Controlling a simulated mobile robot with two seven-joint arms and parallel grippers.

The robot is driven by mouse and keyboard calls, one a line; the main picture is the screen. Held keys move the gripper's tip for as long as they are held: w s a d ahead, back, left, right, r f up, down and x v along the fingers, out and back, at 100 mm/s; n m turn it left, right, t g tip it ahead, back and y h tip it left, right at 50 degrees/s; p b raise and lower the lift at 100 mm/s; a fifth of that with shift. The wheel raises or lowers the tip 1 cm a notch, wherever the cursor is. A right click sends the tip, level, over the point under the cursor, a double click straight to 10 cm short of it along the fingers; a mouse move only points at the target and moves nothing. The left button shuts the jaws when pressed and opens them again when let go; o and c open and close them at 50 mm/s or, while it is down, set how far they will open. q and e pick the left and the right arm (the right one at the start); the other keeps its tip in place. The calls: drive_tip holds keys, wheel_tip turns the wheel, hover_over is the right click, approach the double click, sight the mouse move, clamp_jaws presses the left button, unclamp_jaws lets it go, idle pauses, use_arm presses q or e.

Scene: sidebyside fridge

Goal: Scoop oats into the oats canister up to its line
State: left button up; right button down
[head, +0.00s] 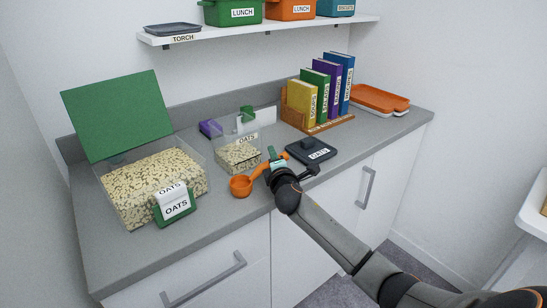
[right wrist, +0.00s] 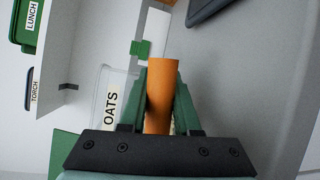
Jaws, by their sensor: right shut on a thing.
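My right gripper (head: 272,163) is shut on the handle of an orange scoop (head: 241,186); the handle (right wrist: 162,95) fills the space between the fingers in the right wrist view. The scoop's bowl hangs at the counter's front, just in front of the canister; I cannot tell whether it holds oats. The clear oats canister (head: 238,153), labelled OATS, stands open with oats in its lower part; its label side shows in the right wrist view (right wrist: 110,100). No fill line is distinguishable. A large clear bin (head: 190,160) of oats stands left, its green lid (head: 118,115) raised. My left gripper is out of view.
A green OATS label holder (head: 174,206) is at the bin's front. Behind are a purple item (head: 208,128), a bookrack (head: 318,125) and an orange tray (head: 378,99). A shelf (head: 260,29) hangs above.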

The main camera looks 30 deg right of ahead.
drive_tip(key=shift+f, duration=0.15)
drive_tip(key=c, duration=0.6)
unclamp_jaws()
drive_tip(key=shift+c, duration=0.2)
drive_tip(key=shift+f+b, duration=0.1)
drive_tip(key=shift+b, duration=0.3)
drive_tip(key=shift+s+a, duration=0.15)
drive_tip(key=shift+s, duration=0.15)
drive_tip(key=a+v, duration=0.1)
drive_tip(key=v, duration=1.1)
drive_tip(key=shift+w+p, duration=0.25)
drive_tip(key=shift+p, duration=0.05)
